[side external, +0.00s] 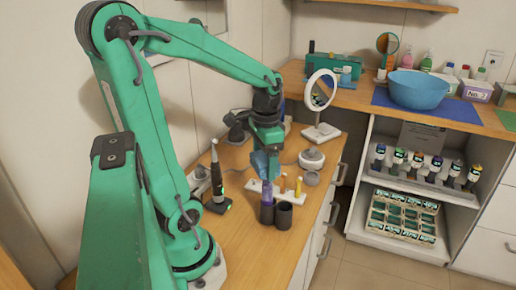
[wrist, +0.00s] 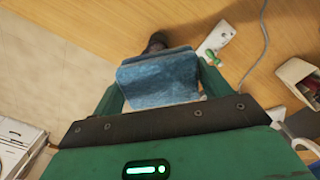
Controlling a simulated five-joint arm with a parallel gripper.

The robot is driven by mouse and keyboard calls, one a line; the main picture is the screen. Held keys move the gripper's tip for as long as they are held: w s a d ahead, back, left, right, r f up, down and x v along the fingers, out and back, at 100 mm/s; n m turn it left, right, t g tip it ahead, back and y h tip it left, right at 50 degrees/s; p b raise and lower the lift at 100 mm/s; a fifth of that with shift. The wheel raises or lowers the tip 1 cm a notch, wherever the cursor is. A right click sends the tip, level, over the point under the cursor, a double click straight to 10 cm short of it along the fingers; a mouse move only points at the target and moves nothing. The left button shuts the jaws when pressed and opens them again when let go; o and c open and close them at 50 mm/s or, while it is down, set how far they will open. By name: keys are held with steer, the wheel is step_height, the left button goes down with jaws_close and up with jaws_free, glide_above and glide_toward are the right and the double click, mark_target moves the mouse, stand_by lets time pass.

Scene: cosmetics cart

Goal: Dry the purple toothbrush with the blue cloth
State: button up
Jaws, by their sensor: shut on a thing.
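My gripper (side external: 266,158) is shut on the blue cloth (side external: 262,167), which hangs folded between its fingers. In the wrist view, the cloth (wrist: 158,78) spans the space between both fingers and hides what lies behind it. The purple toothbrush (side external: 267,188) stands upright in a dark cup (side external: 267,212) on the wooden counter, just below the cloth. I cannot tell whether the cloth touches it. In the wrist view, a dark rounded shape (wrist: 155,42) shows past the cloth's far edge; the toothbrush cannot be made out there.
A second dark cup (side external: 284,216) stands beside the first. Behind them lies a white holder (side external: 290,194) with small orange and yellow items. A dark upright device (side external: 217,180) stands to the left. A round mirror (side external: 321,90) stands behind. The counter's front left is clear.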

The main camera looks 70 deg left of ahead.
steer(key=shift+w+d+f, duration=0.1)
steer(key=shift+w+d, duration=0.3)
steer(key=shift+w, duration=0.05)
steer(key=shift+w+d, duration=0.4)
steer(key=shift+s+a, duration=0.1)
steer(key=shift+s+a, duration=0.35)
steer(key=shift+s+a, duration=0.4)
stand_by(0.4)
steer(key=shift+w+d, duration=0.4)
steer(key=shift+d, duration=0.05)
